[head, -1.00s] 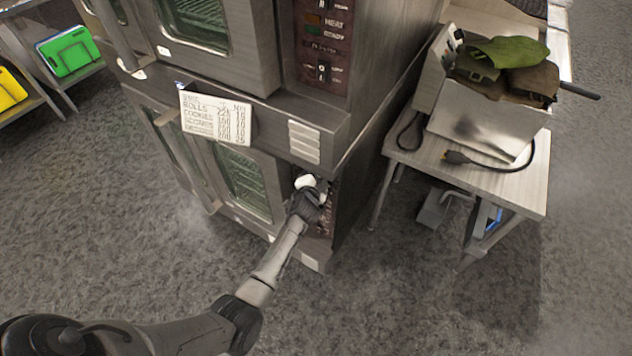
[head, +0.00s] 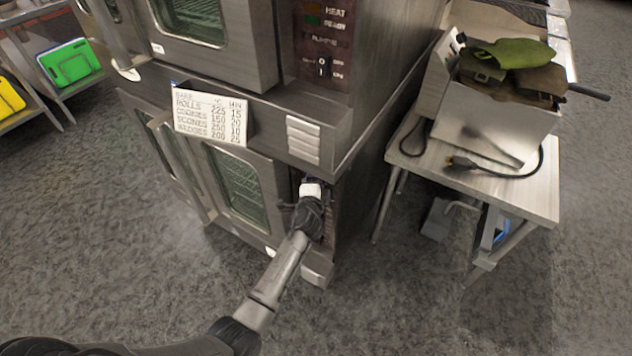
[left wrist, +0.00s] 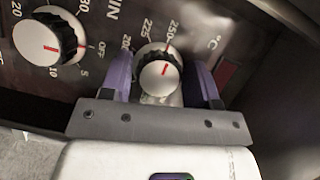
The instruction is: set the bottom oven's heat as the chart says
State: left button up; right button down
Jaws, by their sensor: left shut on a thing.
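The bottom oven (head: 240,190) has a control panel at its right side, largely hidden behind my arm in the head view. My left gripper (left wrist: 161,72) is at that panel, its purple fingers shut on either side of the heat knob (left wrist: 158,78), which is black with a pale cap. The scale around it shows °C, 200, 225 and 250. The red line on its cap points up and slightly right, towards the 250 side. The chart (head: 210,115) hangs on the oven front; it seems to read rolls 225, cookies 150, scones 250, wedges 200. My right gripper is out of view.
A minutes knob (left wrist: 50,38) sits left of the heat knob. The top oven (head: 215,60) is above. A steel table (head: 520,200) to the right holds a metal box (head: 490,135) with green and brown mitts and a cord. The floor in front is clear.

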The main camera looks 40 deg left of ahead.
pick_arm(q)
jog(key=o, duration=0.7)
jog(key=shift+s+d, duration=0.1)
jog(key=p+v, duration=0.2)
jog(key=v, duration=1.1)
jog(key=shift+s+d+p, duration=0.2)
jog(key=shift+s+p, duration=0.05)
jog(key=shift+p, duration=0.15)
